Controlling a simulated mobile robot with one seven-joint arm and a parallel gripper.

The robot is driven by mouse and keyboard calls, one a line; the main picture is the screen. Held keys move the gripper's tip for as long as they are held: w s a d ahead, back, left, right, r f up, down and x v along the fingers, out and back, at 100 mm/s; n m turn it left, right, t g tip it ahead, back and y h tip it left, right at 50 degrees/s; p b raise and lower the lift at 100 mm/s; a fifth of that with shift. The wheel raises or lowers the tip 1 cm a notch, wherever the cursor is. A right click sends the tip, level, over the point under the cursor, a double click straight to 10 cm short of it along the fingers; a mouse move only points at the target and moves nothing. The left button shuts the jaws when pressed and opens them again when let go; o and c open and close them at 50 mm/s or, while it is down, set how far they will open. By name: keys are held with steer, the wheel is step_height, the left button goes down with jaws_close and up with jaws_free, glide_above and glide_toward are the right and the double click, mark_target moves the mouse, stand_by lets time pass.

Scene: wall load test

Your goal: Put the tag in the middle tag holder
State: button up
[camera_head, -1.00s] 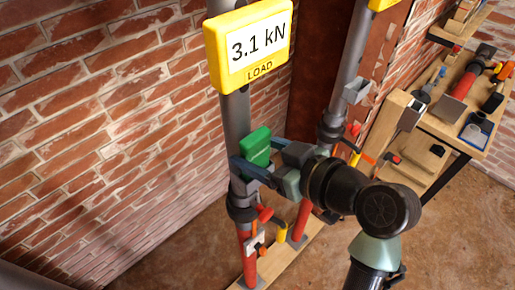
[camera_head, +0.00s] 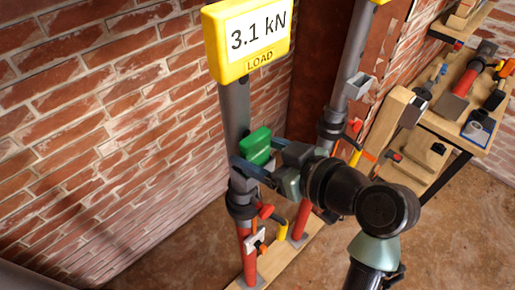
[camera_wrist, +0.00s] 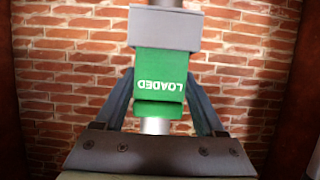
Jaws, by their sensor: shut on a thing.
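The green tag (camera_head: 254,146) is upright in front of the near grey post, below the yellow load display. It also shows in the wrist view (camera_wrist: 162,72), upside down, reading LOADED. My gripper (camera_head: 254,165) is shut on the tag, one finger at each side; both fingers show in the wrist view (camera_wrist: 160,92). A grey box-shaped tag holder (camera_wrist: 165,28) on the post meets the tag's edge in the wrist view. I cannot tell how far the tag is inside it. In the head view my gripper mostly hides this holder. An empty grey holder (camera_head: 360,83) shows on the farther post.
The yellow display (camera_head: 247,40) reads 3.1 kN above my gripper. A black collar and red-handled valve parts (camera_head: 257,232) are below. A brick wall (camera_head: 105,120) stands at left. A workbench with tools (camera_head: 455,110) is at right.

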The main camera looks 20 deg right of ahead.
mark_target(246, 115)
steer(key=o, duration=1.3)
steer(key=shift+r+p, duration=3.35)
steer(key=shift+r, duration=0.7)
